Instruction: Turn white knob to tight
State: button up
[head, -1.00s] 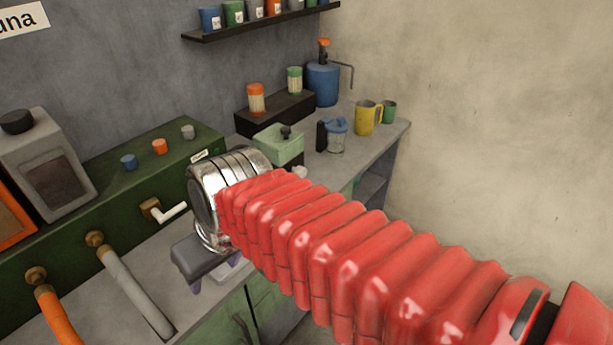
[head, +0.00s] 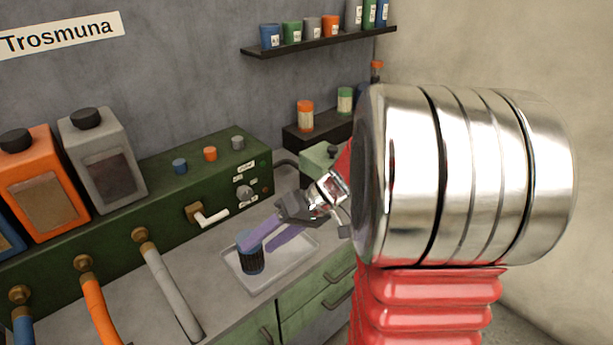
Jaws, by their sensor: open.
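A pale grey-white round knob (head: 245,192) sits on the front face of the green machine panel (head: 120,236), at its right end. Small white labels sit above and below it, too small to read. The gripper (head: 262,241) has purple fingers, spread apart with nothing clearly between them. It is below and in front of the knob, over a pale tray (head: 283,271). One finger overlaps a dark blue and black cylinder (head: 251,262) in the tray; whether they touch I cannot tell. A white lever handle (head: 211,217) on a brass valve is left of the knob.
Orange (head: 98,308) and grey hoses (head: 172,295) run down at left. My chrome and red arm hides much of the right side.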

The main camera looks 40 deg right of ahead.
jog(key=w+d+f+m+t+h, duration=0.1)
jog(key=d+f+t, duration=0.2)
jog(key=d, duration=0.6)
jog(key=d+f+m+t, duration=0.2)
jog(key=d+f+t, duration=0.15)
jog(key=d, duration=0.55)
jog(key=w+d+f+m+t+h, duration=0.15)
jog(key=d+t, duration=0.25)
jog(key=d, duration=0.5)
jog(key=s+d+f+m+t+h, duration=0.1)
jog(key=s+d+f+t+h, duration=0.2)
jog(key=d, duration=0.7)
notch_tip(320, 180, down, 2)
jog(key=shift+s+d+f+h, duration=0.2)
jog(key=shift+s+h, duration=0.45)
jog(key=shift+s, duration=0.6)
jog(key=shift+w+r+m, duration=0.1)
jog(key=shift+m, duration=0.15)
jog(key=w, duration=0.9)
jog(key=w+a, duration=0.1)
jog(key=w, duration=0.3)
jog(key=shift+w+a, duration=0.1)
jog(key=shift+w, duration=0.2)
jog(key=c, duration=1.1)
